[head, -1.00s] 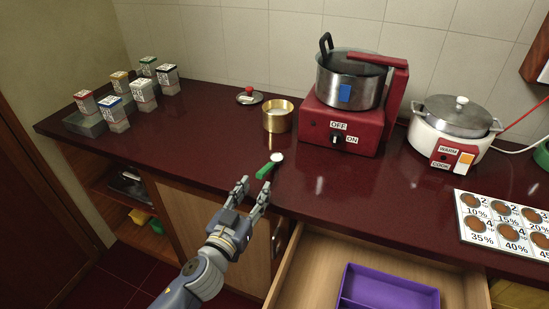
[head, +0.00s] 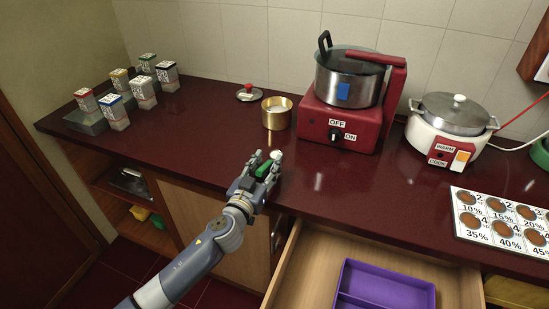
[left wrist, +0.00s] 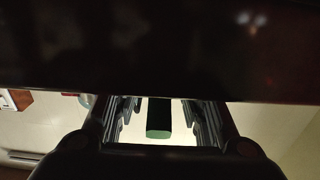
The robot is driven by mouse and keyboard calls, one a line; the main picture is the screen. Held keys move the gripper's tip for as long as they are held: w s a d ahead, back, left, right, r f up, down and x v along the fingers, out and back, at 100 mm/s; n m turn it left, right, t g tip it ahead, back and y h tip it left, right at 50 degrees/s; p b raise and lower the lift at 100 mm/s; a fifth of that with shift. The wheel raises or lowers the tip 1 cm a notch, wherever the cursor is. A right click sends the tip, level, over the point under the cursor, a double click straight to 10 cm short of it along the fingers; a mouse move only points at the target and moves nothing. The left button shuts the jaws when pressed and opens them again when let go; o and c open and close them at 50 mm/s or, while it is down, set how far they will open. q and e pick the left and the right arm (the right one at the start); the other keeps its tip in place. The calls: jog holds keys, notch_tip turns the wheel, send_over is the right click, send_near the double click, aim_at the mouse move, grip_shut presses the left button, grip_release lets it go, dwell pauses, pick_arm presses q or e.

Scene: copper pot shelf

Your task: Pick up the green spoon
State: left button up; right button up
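The green spoon (head: 262,170) lies at the front edge of the counter, and its pale bowl end is largely hidden by a finger. My left gripper (head: 265,162) is at the spoon, with one finger on each side of the green handle. In the left wrist view the handle (left wrist: 158,118) stands between the two fingers, with a gap on both sides. The left gripper is open around the handle. My right gripper is not in view.
A brass bowl (head: 277,117) stands behind the spoon. A red cooker (head: 340,125) with a steel pot (head: 350,78) is behind to the right. An open drawer (head: 300,265) with a purple tray (head: 384,270) sticks out below the counter.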

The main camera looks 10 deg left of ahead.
aim_at(266, 165)
pick_arm(q)
grip_shut()
jog(key=shift+r, duration=0.95)
jog(key=shift+s+d+r+p, duration=0.1)
jog(key=shift+s+r+p, duration=0.3)
jog(key=shift+r, duration=0.4)
jog(key=s+r+b, duration=0.1)
jog(key=s+b, duration=0.1)
jog(key=s, duration=1.3)
jog(key=shift+s+d+r, duration=0.15)
jog(key=shift+d+r, duration=0.1)
